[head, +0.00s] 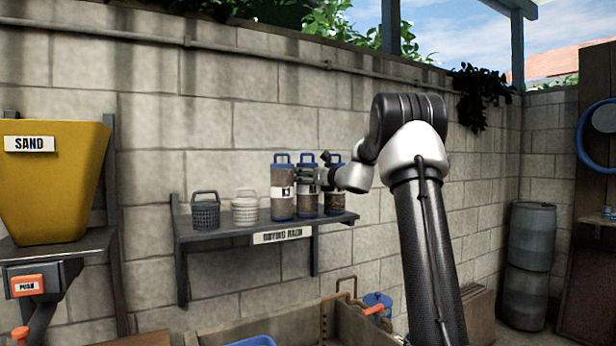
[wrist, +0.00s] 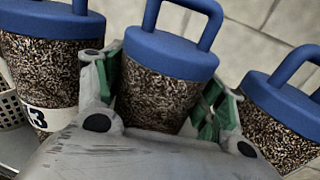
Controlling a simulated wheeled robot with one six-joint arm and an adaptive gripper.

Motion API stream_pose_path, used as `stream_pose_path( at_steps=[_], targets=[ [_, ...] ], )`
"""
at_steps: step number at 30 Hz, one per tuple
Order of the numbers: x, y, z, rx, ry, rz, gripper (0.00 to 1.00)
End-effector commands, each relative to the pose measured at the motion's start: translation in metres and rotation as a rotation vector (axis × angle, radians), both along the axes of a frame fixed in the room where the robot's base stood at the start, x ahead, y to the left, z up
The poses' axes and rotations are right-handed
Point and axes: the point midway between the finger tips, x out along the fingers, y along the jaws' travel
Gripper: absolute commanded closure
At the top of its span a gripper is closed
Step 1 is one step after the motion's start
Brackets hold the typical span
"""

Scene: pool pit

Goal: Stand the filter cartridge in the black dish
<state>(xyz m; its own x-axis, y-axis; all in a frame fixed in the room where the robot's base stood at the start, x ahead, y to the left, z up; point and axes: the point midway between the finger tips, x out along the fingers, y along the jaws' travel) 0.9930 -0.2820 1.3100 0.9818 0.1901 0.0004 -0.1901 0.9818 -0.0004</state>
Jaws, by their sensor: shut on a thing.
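Three filter cartridges with blue caps, blue loop handles and speckled brown bodies stand in a row on the drying rack. The left cartridge (head: 283,207) carries a white label, partly readable as ending in 3 in the wrist view (wrist: 38,75). The middle cartridge (head: 308,205) is between the green-padded fingers of my gripper (head: 309,182), which is shut on it below its cap, as the wrist view shows (wrist: 160,90). The right cartridge (head: 336,208) stands close beside my gripper, partly hidden by my wrist. I cannot make out the black dish in either view.
The drying rack (head: 240,233) also holds a dark grey basket (head: 206,211) and a white basket (head: 245,207). A yellow sand hopper (head: 55,180) hangs at the left. A wooden crate (head: 265,325) is below the rack. Barrels (head: 530,250) stand at the right.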

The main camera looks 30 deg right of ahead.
Motion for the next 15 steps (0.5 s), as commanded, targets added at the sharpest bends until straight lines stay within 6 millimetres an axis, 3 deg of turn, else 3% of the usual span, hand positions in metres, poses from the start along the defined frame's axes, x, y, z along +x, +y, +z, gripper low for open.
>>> stream_pose_path(
  at_steps=[2, 3, 5, 15],
  targets=[
    [0.0, -0.0001, -0.0021, 0.0, 0.0, 0.0, 0.64],
    [0.0, -0.0001, -0.0023, 0.0, 0.0, 0.0, 0.23],
    [0.0, -0.0001, -0.0023, 0.0, 0.0, 0.0, 0.12],
    [0.0, -0.0001, -0.0029, 0.001, 0.001, 0.0, 0.09]
  ],
)
